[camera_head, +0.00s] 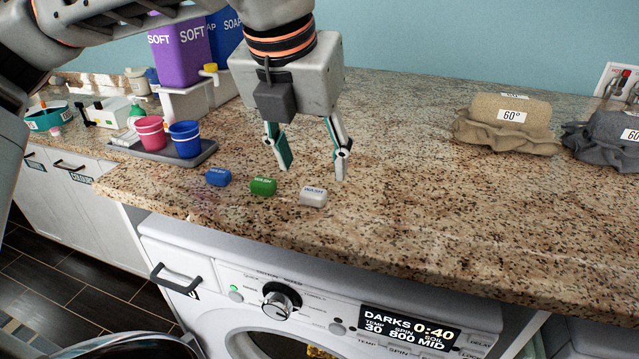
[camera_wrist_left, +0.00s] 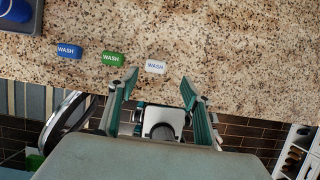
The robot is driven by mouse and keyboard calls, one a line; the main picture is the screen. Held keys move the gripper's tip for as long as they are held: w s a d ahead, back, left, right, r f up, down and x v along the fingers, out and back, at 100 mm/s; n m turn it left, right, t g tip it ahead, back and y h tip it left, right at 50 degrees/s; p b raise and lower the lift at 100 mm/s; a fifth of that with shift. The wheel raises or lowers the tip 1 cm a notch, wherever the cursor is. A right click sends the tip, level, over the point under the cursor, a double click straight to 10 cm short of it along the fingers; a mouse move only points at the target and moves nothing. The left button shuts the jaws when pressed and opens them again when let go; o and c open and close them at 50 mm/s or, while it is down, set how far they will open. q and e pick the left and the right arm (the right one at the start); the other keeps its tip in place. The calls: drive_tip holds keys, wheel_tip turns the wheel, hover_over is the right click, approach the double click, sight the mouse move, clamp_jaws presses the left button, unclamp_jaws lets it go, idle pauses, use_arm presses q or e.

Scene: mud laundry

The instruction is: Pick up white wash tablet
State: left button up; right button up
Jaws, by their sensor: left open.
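The white wash tablet (camera_head: 313,196) lies on the granite counter near its front edge, at the right end of a row with a green tablet (camera_head: 263,186) and a blue tablet (camera_head: 218,177). The white tablet also shows in the left wrist view (camera_wrist_left: 156,67), ahead of the fingers and between their lines. My left gripper (camera_head: 311,164) is open and empty above the counter, pointing down, just behind the white tablet in the head view. It appears apart from the tablet. My right gripper is not in view.
A grey tray (camera_head: 160,150) with a pink cup (camera_head: 151,132) and a blue cup (camera_head: 186,138) stands to the left. Purple softener (camera_head: 178,52) stands behind. Folded cloths (camera_head: 507,125) lie at the right. The washing machine (camera_head: 330,285) is below. The counter right of the tablets is clear.

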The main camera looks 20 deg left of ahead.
sight(314, 190)
use_arm(q)
drive_tip(key=shift+x, duration=0.9)
drive_tip(key=x, duration=0.3)
drive_tip(key=a+p+x, duration=0.1)
drive_tip(key=x, duration=0.1)
drive_tip(key=shift+w+d+f, duration=0.1)
drive_tip(key=shift+w+f, duration=0.05)
drive_tip(key=shift+f, duration=0.15)
drive_tip(key=c, duration=1.1)
